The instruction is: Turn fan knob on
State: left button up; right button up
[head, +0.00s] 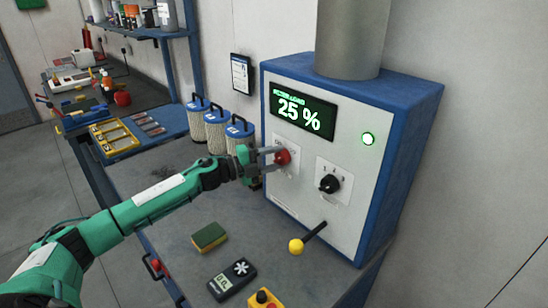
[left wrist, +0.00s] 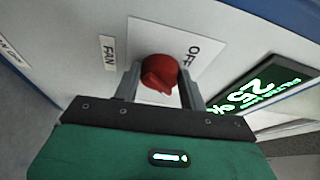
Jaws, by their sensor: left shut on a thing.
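The red fan knob (head: 283,157) is on the front panel of the blue-edged white filter unit (head: 305,228). My left gripper (head: 271,160) reaches it from the left and is shut on it. In the left wrist view the knob (left wrist: 160,72) sits between the two fingers, on a white plate (left wrist: 183,33) marked OFF. A FAN label (left wrist: 109,52) is beside the plate. The rest of the plate's marking is hidden, so I cannot tell the knob's setting. My right gripper is not in view.
A display (head: 302,114) reads 25 % and a green lamp (head: 368,139) is lit. A black knob (head: 330,184) and a yellow-ended lever (head: 296,246) are close by. Filter canisters (head: 216,130) stand behind my arm. A sponge (head: 209,237) and meter (head: 232,280) lie on the bench.

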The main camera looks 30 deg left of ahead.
pick_arm(q)
jog(key=shift+m, duration=0.6)
jog(key=o, duration=1)
jog(key=shift+r+b+v, duration=0.1)
jog(key=shift+b+v, duration=1.45)
jog(key=shift+v, duration=1.9)
jog(key=shift+r+b+v, duration=0.15)
jog(key=shift+b+v, duration=1.35)
jog(key=shift+v, duration=1.9)
jog(key=shift+s, duration=0.1)
